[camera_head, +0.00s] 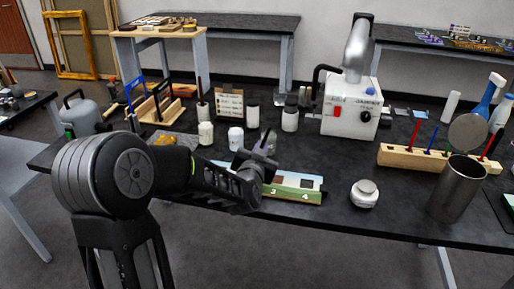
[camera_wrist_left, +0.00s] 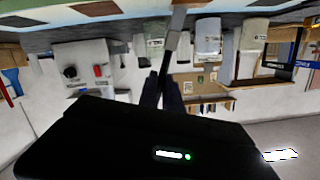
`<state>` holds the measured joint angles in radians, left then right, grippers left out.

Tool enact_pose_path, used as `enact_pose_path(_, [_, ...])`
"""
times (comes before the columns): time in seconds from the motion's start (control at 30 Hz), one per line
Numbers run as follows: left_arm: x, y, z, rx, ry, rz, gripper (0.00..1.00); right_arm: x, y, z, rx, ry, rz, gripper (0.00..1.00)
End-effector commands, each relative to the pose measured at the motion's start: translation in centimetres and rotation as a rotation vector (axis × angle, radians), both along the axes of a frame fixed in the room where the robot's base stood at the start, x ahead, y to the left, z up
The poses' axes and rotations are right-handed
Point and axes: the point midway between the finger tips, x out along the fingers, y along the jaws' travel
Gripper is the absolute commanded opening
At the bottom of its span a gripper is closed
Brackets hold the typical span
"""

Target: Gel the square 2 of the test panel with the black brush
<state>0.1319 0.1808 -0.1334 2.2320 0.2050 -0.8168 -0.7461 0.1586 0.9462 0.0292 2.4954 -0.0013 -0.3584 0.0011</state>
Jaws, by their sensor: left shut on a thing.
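The test panel (camera_head: 292,194) lies near the table's front edge in the head view, with the marks 3 and 4 showing. Its left part, including square 2, is largely hidden behind my left arm. My left gripper (camera_head: 261,151) is above the panel. In the left wrist view, the gripper (camera_wrist_left: 164,78) is shut on a thin, dark grey thing (camera_wrist_left: 175,38), which looks like the brush. Its far end reaches toward the panel (camera_wrist_left: 95,9) at the top of that view; I cannot tell whether it touches. My right gripper is not in view.
A wooden rack (camera_head: 404,155) with red and blue handles stands at the right, beside a metal beaker (camera_head: 455,188). White bottles (camera_head: 236,138) and a white machine (camera_head: 350,108) stand behind.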

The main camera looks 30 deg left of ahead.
Motion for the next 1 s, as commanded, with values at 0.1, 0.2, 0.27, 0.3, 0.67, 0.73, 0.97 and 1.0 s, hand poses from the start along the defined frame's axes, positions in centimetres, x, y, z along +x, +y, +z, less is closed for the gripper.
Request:
enact_pose_path(0.1, [0.0, -0.2, -0.2, -0.002, 0.005, -0.003, 0.00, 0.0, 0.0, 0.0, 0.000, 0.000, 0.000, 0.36])
enact_pose_path(0.2, [0.0, -0.2, -0.2, -0.002, 0.005, -0.003, 0.00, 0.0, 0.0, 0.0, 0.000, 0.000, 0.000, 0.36])
enact_pose_path(0.27, [0.0, -0.1, -0.2, -0.002, 0.005, -0.003, 0.00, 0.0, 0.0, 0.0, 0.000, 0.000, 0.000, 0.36])
enact_pose_path(0.3, [0.0, -0.1, -0.2, -0.002, 0.005, -0.003, 0.00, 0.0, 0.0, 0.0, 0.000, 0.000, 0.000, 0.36])
enact_pose_path(0.67, [-0.6, 1.7, -0.3, -0.002, 0.005, 0.001, 0.00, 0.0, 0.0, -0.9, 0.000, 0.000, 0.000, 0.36])
enact_pose_path(0.73, [-0.8, 2.1, -0.3, -0.003, 0.004, 0.001, 0.00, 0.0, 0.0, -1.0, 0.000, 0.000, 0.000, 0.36])
enact_pose_path(0.97, [-0.9, 2.5, -0.2, -0.001, 0.006, 0.000, 0.00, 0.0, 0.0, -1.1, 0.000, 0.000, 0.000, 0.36])
enact_pose_path(1.0, [-0.9, 2.5, -0.2, -0.001, 0.006, 0.000, 0.00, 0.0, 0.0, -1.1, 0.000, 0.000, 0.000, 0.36])
